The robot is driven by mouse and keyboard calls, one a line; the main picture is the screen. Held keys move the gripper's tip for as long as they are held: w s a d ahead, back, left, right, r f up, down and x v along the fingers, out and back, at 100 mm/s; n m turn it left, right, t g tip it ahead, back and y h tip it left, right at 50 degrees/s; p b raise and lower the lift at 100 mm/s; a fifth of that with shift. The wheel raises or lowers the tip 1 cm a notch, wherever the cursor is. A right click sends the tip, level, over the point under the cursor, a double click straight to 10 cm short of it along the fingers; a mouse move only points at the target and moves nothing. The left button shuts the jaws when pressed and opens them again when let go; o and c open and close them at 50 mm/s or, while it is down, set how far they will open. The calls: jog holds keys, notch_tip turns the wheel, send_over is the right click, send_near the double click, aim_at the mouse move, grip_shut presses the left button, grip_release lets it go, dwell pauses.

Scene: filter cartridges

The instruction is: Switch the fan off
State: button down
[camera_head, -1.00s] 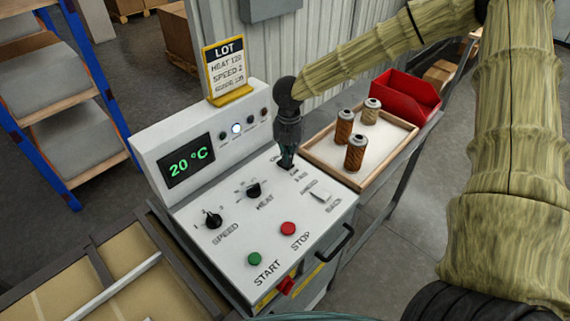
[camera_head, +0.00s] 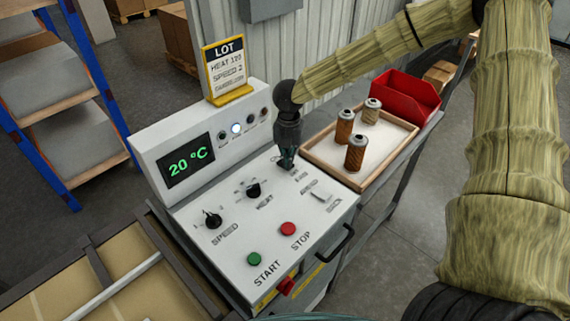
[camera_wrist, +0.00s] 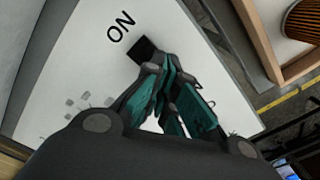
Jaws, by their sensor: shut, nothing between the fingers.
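The white control panel (camera_head: 225,262) fills the middle of the head view. My gripper (camera_head: 288,165) points down over its far right part, by the small printed labels. In the wrist view my gripper (camera_wrist: 165,70) is shut and empty, with its teal-lined fingers together. A small black switch (camera_wrist: 143,48) lies at the fingertips, beside the printed word ON. The fingers cover part of it, so I cannot tell its position or whether they touch it. The label naming this switch is not readable.
The panel also has a speed knob (camera_head: 212,219), a heat knob (camera_head: 253,190), a green start button (camera_head: 254,259), a red stop button (camera_head: 288,229) and a small lever (camera_head: 319,196). A display (camera_head: 188,160) reads 20 °C. A tray (camera_head: 331,178) with cartridges stands right of the panel.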

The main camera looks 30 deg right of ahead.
jog(key=shift+f, duration=0.4)
dwell(0.3)
jog(key=shift+r, duration=0.15)
jog(key=shift+r+p, duration=2.8)
jog(key=shift+r, duration=0.6)
